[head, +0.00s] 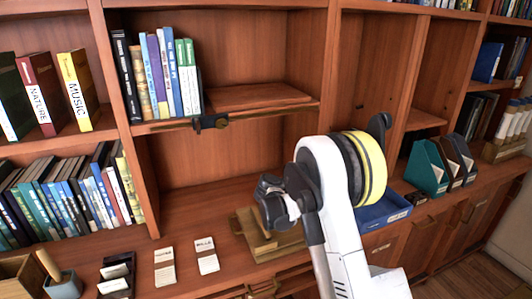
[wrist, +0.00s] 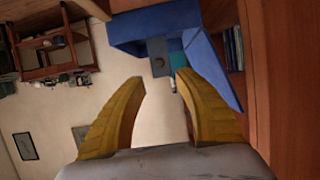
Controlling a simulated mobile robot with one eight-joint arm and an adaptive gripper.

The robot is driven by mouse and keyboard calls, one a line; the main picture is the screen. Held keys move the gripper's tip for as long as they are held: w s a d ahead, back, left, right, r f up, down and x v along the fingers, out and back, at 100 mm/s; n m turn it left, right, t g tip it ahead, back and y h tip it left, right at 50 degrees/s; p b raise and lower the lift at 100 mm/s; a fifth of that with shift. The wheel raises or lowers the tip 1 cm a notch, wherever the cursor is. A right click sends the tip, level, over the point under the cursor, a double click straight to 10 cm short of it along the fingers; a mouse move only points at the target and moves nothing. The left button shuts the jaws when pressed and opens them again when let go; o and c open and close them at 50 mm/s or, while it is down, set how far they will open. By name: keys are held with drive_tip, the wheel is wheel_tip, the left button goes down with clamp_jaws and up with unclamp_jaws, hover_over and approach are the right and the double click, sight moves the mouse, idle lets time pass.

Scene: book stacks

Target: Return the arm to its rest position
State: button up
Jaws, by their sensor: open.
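My gripper (wrist: 161,78) shows in the wrist view with its two yellow fingers spread apart and nothing between them. In the head view my white arm (head: 335,215) rises from the bottom, bends at a yellow-ringed joint and stands in front of the shelf and counter. The gripper's fingers cannot be told apart clearly in the head view. In the wrist view a blue object (wrist: 140,32) lies beyond the fingertips, apart from them.
The bookshelf (head: 225,128) holds several upright books and a flat brown board (head: 250,97). A wooden stand (head: 262,240), a blue tray (head: 385,212), pale cards (head: 206,256) and a teal file holder (head: 425,168) stand on the counter. Bare counter shows left of the stand.

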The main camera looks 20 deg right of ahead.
drive_tip(key=s+a+r+n+t+y, duration=0.3)
drive_tip(key=s+a+r+n+y, duration=0.4)
drive_tip(key=s+a+r+n, duration=0.4)
drive_tip(key=s+a+f+n+t+y, duration=0.1)
drive_tip(key=s+a+n+y, duration=0.2)
drive_tip(key=s+a, duration=0.4)
drive_tip(key=s+a+f+n+t+y, duration=0.1)
drive_tip(key=s+a+n+t+y, duration=0.1)
drive_tip(key=s+a, duration=0.4)
drive_tip(key=s+n+y, duration=0.1)
drive_tip(key=s+y, duration=0.1)
drive_tip(key=s, duration=0.3)
drive_tip(key=shift+s+a+f, duration=0.15)
drive_tip(key=shift+a+f, duration=0.2)
drive_tip(key=shift+f, duration=0.05)
